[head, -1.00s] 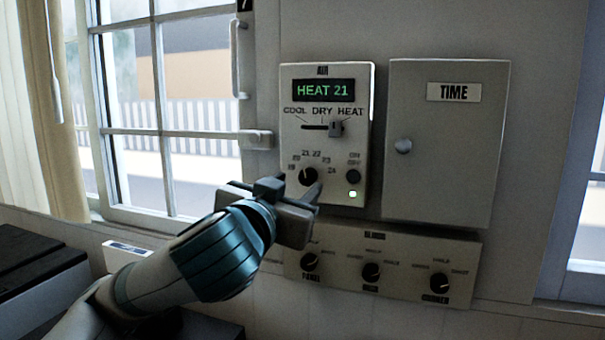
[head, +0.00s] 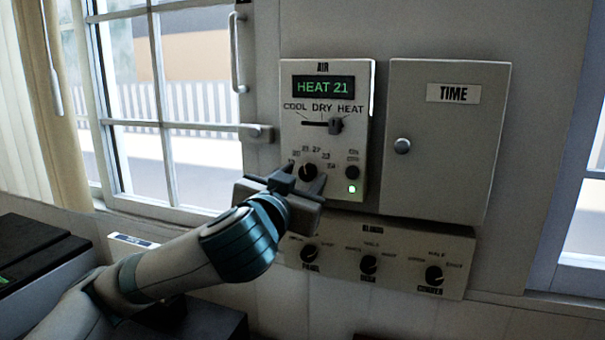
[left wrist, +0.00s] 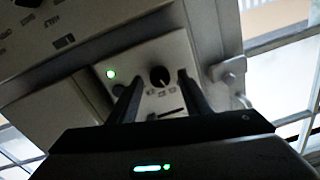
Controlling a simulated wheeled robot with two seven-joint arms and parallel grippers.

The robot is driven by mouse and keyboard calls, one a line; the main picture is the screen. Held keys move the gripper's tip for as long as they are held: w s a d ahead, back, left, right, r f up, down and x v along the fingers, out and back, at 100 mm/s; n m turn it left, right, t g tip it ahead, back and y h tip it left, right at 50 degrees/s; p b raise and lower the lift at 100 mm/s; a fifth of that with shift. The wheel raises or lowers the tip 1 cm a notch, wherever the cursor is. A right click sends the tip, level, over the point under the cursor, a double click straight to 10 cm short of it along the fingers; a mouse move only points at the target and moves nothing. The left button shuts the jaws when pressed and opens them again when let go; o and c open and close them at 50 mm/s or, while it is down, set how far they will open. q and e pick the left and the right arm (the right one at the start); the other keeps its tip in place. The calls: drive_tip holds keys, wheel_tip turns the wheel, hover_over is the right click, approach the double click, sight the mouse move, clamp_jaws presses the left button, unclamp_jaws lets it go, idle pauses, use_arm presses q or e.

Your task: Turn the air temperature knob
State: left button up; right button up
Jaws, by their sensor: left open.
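The white AIR panel (head: 345,155) hangs on the wall, its green display (head: 323,89) reading HEAT 21. The round black air temperature knob (head: 308,170) is low on its left side, with a numbered scale around it. My left gripper (head: 301,179) is open at the panel's lower left, partly hiding the knob's surroundings from below. In the left wrist view, the knob (left wrist: 160,76) appears between the open gripper's two fingertips (left wrist: 160,83); I cannot tell whether they touch it. My right gripper is not in view.
A mode slider (head: 335,125) is above the knob, and a round button (head: 353,172) with a lit green lamp is to its right. The TIME box (head: 450,150) stands right of the panel. A BLINDS panel (head: 400,262) with knobs is below. A window handle (head: 258,132) is at left.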

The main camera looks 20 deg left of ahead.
use_arm(q)
drive_tip(key=shift+w, duration=0.2)
drive_tip(key=c, duration=1.1)
